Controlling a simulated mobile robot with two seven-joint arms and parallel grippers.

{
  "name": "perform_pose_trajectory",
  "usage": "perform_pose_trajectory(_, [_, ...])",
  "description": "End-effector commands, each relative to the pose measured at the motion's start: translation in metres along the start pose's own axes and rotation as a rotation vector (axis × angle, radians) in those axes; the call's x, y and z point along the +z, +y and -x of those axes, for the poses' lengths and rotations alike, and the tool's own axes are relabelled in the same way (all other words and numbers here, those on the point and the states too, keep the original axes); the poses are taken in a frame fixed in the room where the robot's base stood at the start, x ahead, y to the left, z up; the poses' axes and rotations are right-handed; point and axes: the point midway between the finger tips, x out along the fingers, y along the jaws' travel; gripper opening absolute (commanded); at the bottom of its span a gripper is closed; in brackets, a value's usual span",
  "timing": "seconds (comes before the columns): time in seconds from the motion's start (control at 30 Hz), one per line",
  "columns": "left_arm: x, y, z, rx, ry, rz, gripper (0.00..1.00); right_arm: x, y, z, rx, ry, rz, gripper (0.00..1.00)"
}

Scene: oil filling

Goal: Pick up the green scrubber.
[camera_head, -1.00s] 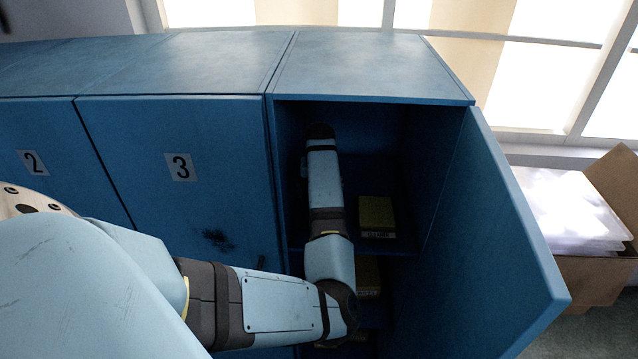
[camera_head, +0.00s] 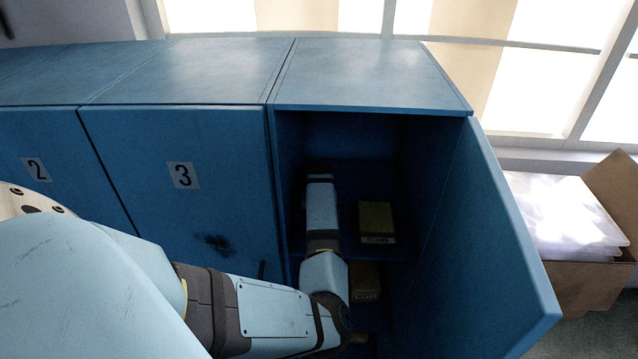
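My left arm comes in from the left and reaches into the open blue locker (camera_head: 368,92). Its far end is the dark tip of my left gripper (camera_head: 320,166), inside at the left of the upper compartment. The fingers are too dark to make out. No green scrubber can be clearly identified. A dark yellowish block (camera_head: 376,214) with a white label sits on a shelf, to the right of my arm and apart from it. A similar labelled block (camera_head: 365,280) sits on the shelf below, partly behind my arm. My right gripper is not in view.
The locker door (camera_head: 505,240) stands open on the right. A closed locker door numbered 3 (camera_head: 181,230) is to the left, with number 2 (camera_head: 36,168) beyond. A cardboard box (camera_head: 595,282) with clear plastic items stands at the far right, below bright windows.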

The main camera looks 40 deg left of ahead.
Motion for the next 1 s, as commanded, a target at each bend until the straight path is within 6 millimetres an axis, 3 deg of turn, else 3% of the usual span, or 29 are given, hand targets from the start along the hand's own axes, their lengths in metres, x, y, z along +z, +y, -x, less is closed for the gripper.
perform_pose_trajectory(0.03, [0.0, 0.0, 0.0, 0.0, 0.0, 0.0, 0.84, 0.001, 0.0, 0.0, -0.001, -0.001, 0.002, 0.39])
perform_pose_trajectory(0.2, [0.0, 0.0, 0.0, 0.0, 0.0, 0.0, 0.48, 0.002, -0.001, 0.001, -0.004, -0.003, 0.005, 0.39])
perform_pose_trajectory(0.57, [-0.001, 0.0, 0.01, 0.0, 0.004, 0.001, 0.48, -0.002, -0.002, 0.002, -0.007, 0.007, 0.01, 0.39])
perform_pose_trajectory(1.0, [-0.001, 0.0, 0.088, 0.0, 0.003, 0.002, 0.48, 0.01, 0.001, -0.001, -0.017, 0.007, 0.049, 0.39])
